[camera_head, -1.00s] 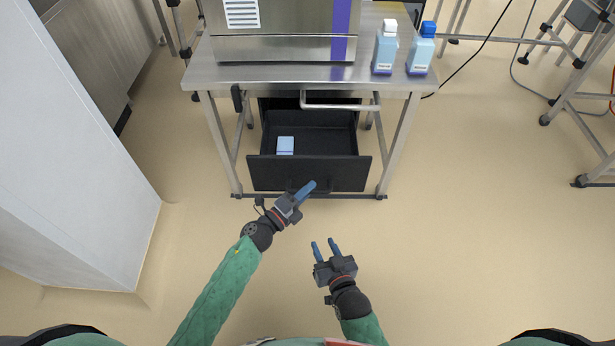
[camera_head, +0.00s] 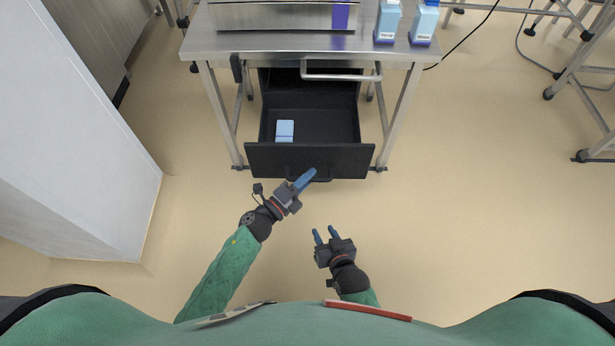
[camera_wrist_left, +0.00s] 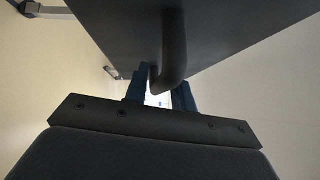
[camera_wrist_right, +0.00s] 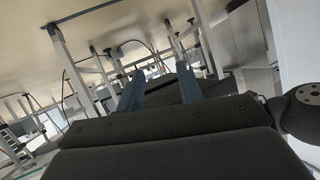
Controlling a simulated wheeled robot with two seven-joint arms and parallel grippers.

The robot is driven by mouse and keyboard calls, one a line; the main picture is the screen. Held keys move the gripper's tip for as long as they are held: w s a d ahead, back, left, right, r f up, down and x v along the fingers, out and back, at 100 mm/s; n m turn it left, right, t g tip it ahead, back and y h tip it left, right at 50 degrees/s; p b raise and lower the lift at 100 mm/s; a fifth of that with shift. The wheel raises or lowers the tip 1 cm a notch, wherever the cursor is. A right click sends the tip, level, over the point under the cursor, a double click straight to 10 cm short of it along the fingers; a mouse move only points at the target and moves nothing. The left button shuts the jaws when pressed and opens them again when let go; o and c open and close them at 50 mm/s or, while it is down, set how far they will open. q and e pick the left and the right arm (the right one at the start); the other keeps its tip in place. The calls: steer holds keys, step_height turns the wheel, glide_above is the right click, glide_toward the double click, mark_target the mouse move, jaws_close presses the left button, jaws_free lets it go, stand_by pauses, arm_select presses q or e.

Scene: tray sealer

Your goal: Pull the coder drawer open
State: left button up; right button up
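The coder drawer (camera_head: 270,160) is black and stands well open below the steel table, its inside in plain view. Its handle (camera_head: 326,180) is a dark bar on the front, partly covered by my left gripper (camera_head: 307,178). My right gripper (camera_head: 325,234) is open and empty, over the floor to the right of and nearer than the left one. It also shows in the right wrist view (camera_wrist_right: 161,88).
A light blue box (camera_head: 285,130) lies inside the drawer. Two blue bottles (camera_head: 387,22) (camera_head: 423,25) stand on the steel table (camera_head: 280,45) beside a steel machine (camera_head: 270,16). A large white cabinet (camera_head: 70,120) stands at left.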

arm_select(q)
steer(key=shift+o, duration=0.7)
